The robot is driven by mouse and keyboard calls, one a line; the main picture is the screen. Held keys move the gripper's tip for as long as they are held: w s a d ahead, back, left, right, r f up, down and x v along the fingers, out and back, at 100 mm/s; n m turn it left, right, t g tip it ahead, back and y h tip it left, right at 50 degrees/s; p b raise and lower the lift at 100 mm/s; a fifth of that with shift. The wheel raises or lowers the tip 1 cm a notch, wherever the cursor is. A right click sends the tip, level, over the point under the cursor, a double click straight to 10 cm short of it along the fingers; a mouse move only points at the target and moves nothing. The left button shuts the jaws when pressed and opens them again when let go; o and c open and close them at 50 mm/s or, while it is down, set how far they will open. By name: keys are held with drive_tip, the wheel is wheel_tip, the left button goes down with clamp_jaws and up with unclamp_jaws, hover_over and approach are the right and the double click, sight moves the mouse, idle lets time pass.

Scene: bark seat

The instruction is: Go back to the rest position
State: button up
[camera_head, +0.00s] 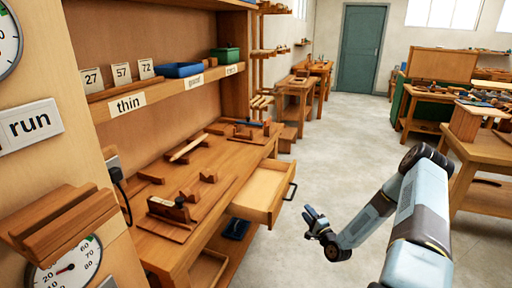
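My gripper (315,220) is at the end of my light blue arm, low in the middle right of the view.
The workbench holds wooden blocks and a plane-like tool (170,209). A shelf (150,99) above holds a blue bin (180,70), a green bin (225,56) and number cards. Another bench (484,150) stands at the right. The floor (335,130) between is clear toward a green door (361,50).

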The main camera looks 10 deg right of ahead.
drive_tip(key=w+r+n+g+h, duration=0.1)
drive_tip(key=w+r+n+g, duration=0.2)
drive_tip(key=r, duration=0.4)
drive_tip(key=w+r+n+g+h, duration=0.1)
drive_tip(key=r+n+g, duration=0.2)
drive_tip(key=r+n, duration=0.4)
drive_tip(key=s+r+n+g+h, duration=0.15)
drive_tip(key=s+r, duration=0.25)
drive_tip(key=r, duration=0.5)
drive_tip(key=s+r+n+g+h, duration=0.1)
drive_tip(key=s+r+h, duration=0.15)
drive_tip(key=r, duration=0.75)
drive_tip(key=s+a+r+g+h, duration=0.1)
drive_tip(key=s+a+r, duration=0.1)
drive_tip(key=s+r, duration=0.7)
drive_tip(key=s+a+r+n+g, duration=0.1)
drive_tip(key=s+a+r, duration=0.2)
drive_tip(key=s, duration=1.1)
drive_tip(key=s+a+r+n+g+y, duration=0.1)
drive_tip(key=s+a+r+n+g, duration=0.1)
drive_tip(key=s, duration=1.2)
wheel_tip(320, 180, up, 3)
drive_tip(key=shift+s+a+f, duration=0.1)
drive_tip(key=shift+s+a, duration=0.3)
drive_tip(key=shift+a, duration=0.4)
drive_tip(key=shift+a, duration=0.1)
